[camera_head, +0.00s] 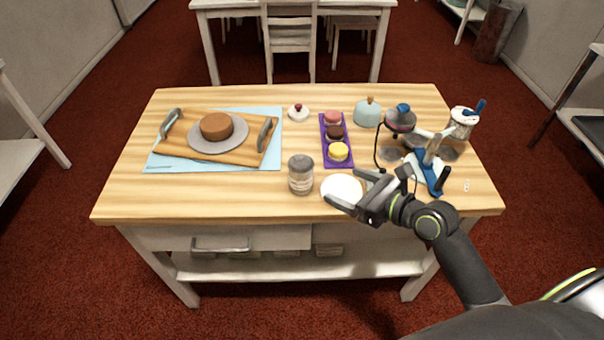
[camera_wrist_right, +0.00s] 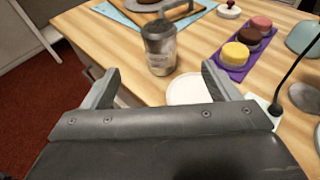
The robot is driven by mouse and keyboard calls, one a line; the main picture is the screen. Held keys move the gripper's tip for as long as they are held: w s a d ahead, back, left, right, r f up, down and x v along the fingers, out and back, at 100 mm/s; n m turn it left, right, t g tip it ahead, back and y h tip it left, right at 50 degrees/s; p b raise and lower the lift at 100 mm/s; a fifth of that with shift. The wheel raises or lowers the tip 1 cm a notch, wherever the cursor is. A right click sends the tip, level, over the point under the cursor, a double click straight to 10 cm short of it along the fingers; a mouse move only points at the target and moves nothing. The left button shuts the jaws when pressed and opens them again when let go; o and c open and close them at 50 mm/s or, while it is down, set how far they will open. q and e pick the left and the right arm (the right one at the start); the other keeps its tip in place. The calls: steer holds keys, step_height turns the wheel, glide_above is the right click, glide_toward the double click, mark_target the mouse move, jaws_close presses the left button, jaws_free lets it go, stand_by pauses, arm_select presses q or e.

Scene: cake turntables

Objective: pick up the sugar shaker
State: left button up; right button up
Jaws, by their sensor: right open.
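The sugar shaker (camera_head: 301,175) is a clear jar with a grey lid and a label, standing upright near the table's front edge. It also shows in the right wrist view (camera_wrist_right: 160,50), ahead of the fingers and between them in the picture. My right gripper (camera_head: 352,190) is open and empty, to the right of the shaker and apart from it, over the white plate. In the wrist view its two fingers (camera_wrist_right: 160,88) stand wide apart. My left gripper is in neither view.
A white plate (camera_head: 341,187) lies right of the shaker. Behind it is a purple tray (camera_head: 346,161) with several small cakes. A wooden board (camera_head: 180,146) with a cake on a turntable is at the left. A tool stand (camera_head: 430,171) crowds the right. The wood left of the shaker is clear.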

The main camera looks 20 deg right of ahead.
mark_target(296, 166)
steer(key=b+x, duration=0.1)
steer(key=x, duration=1.6)
steer(key=shift+a+f, duration=0.1)
steer(key=shift+f, duration=0.05)
steer(key=shift+c, duration=0.4)
steer(key=c, duration=1.1)
